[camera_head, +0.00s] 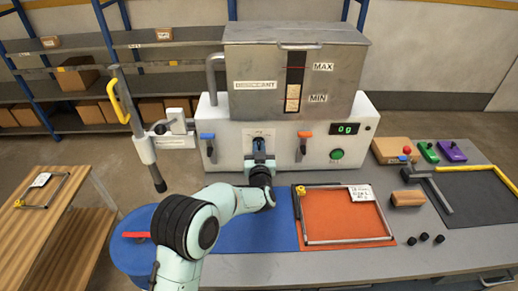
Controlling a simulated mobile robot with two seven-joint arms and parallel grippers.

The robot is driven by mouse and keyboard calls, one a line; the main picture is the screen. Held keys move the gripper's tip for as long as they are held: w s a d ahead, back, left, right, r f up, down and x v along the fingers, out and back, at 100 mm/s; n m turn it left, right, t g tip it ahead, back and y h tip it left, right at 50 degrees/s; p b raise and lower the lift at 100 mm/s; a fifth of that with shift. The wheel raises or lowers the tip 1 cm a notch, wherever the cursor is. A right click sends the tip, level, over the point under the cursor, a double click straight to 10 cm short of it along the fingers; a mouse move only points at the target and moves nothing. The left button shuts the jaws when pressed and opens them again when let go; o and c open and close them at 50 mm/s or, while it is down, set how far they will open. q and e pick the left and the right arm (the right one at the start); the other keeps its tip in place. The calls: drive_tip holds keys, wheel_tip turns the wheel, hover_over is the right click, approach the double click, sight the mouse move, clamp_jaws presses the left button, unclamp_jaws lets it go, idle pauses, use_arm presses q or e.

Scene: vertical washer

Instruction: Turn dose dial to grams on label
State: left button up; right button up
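A grey and white dispenser (385,88) labelled DESICCANT stands at the back of the table. Its display (347,129) reads 0g in green. A round green knob or button (337,154) sits below the display; I cannot tell whether it is the dose dial. A white label (362,193) lies on the frame over the orange mat; its small print is not clearly readable. My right gripper is not in view.
A blue lever (208,137) and an orange lever (305,134) flank the recess. A metal frame (348,242) lies on the orange mat (340,215). Black knobs (425,237), a wooden block (407,198) and coloured boxes (452,150) stand to the right. A wooden table (45,230) is at left.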

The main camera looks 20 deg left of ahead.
use_arm(q)
clamp_jaws()
drive_tip(key=shift+w+d+m+p, duration=0.1)
drive_tip(key=shift+m+p, duration=0.6)
drive_tip(key=shift+m, duration=1.8)
drive_tip(key=shift+d+m+p, duration=0.1)
drive_tip(key=shift+m+p, duration=0.55)
drive_tip(key=shift+m, duration=1.85)
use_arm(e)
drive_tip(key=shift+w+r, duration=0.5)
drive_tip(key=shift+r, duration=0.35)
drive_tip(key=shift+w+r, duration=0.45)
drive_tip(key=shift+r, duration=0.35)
use_arm(q)
drive_tip(key=o, duration=0.7)
unclamp_jaws()
drive_tip(key=b+v, duration=0.2)
drive_tip(key=v, duration=1.1)
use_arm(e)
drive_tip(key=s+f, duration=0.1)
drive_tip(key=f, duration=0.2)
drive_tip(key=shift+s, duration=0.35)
